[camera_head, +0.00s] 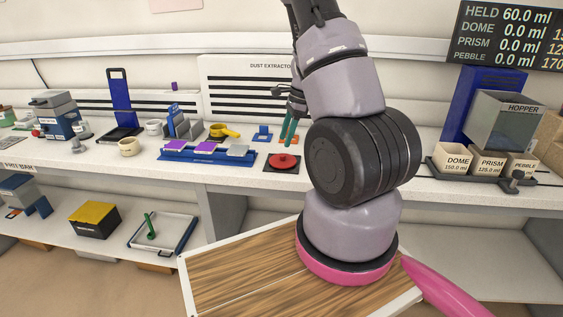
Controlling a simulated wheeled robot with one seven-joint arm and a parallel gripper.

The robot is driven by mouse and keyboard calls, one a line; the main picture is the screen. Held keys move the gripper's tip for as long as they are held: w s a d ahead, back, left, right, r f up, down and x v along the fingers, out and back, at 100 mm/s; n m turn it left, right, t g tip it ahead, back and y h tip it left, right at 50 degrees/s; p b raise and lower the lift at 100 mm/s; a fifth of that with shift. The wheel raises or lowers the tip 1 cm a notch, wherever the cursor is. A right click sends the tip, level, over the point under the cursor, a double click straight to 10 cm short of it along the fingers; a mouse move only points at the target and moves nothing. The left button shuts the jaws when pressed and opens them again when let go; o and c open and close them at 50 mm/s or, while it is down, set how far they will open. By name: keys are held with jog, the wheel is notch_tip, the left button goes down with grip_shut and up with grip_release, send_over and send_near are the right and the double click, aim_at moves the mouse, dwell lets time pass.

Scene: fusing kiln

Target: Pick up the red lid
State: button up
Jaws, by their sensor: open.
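The red lid (284,160) is a small round disc with a raised middle. It lies on a dark square plate (271,169) near the front edge of the white counter. My gripper (284,95) shows small and dark, partly behind my arm, at the back of the counter and above the lid in the picture. It is open and apart from the lid. Its fingertips are too small to see clearly, and I see nothing held in it.
Teal upright tool-like pieces (289,128) stand just behind the lid. To its left is a blue rack (208,155) with purple and grey pieces, with a yellow cup (219,131) behind it. Labelled bins and a hopper (508,118) stand at right. A wood-topped surface (230,278) is in front.

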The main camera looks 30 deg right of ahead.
aim_at(283, 155)
jog(key=x, duration=0.5)
jog(key=shift+s+d+f, duration=0.2)
jog(key=shift+s+f, duration=0.2)
jog(key=shift+f, duration=0.1)
grip_shut()
